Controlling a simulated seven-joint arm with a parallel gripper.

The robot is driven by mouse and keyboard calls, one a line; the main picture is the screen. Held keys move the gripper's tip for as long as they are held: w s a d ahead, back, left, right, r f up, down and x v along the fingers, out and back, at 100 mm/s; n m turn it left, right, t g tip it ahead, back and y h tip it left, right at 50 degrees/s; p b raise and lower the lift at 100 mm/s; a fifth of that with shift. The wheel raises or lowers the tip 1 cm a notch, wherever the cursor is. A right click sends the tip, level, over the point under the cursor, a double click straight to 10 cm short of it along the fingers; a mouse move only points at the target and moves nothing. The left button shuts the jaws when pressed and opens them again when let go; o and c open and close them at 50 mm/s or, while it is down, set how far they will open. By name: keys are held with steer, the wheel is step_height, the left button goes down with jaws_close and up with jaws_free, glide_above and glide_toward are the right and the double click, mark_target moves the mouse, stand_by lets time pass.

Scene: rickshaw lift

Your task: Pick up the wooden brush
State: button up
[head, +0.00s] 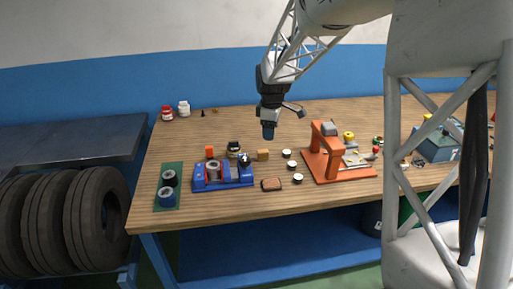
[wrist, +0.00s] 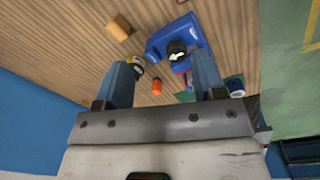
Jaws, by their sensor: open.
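The wooden brush (head: 271,184), a small brown block with a dark edge, lies near the front edge of the wooden table, right of the blue vise-like device. I cannot make it out in the wrist view. My gripper (head: 268,133) points down above the table, behind the brush and apart from it. In the wrist view my gripper (wrist: 165,75) is open, with two blue fingers spread and nothing held between them.
The blue device (head: 223,176), an orange stand (head: 328,160), a tan block (head: 263,155) and small round pieces surround the brush. A green mat (head: 168,187) lies left. Red and white jars (head: 167,113) stand behind. The table's back middle is mostly clear.

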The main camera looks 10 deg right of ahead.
mark_target(263, 151)
steer(key=w+f+n, duration=0.1)
steer(key=w+f, duration=0.2)
steer(key=w, duration=0.1)
steer(key=w+f+n, duration=0.2)
steer(key=w+f, duration=0.2)
steer(key=w+f+n, duration=0.1)
steer(key=w+f, duration=0.3)
steer(key=shift+w+d+n+g, duration=0.1)
steer(key=shift+w+n+g, duration=0.15)
steer(key=shift+n+g, duration=0.05)
steer(key=shift+f, duration=0.1)
steer(key=shift+f, duration=1.2)
steer(key=shift+f, duration=0.1)
steer(key=shift+f, duration=2.5)
steer(key=shift+c, duration=0.2)
steer(key=c, duration=1)
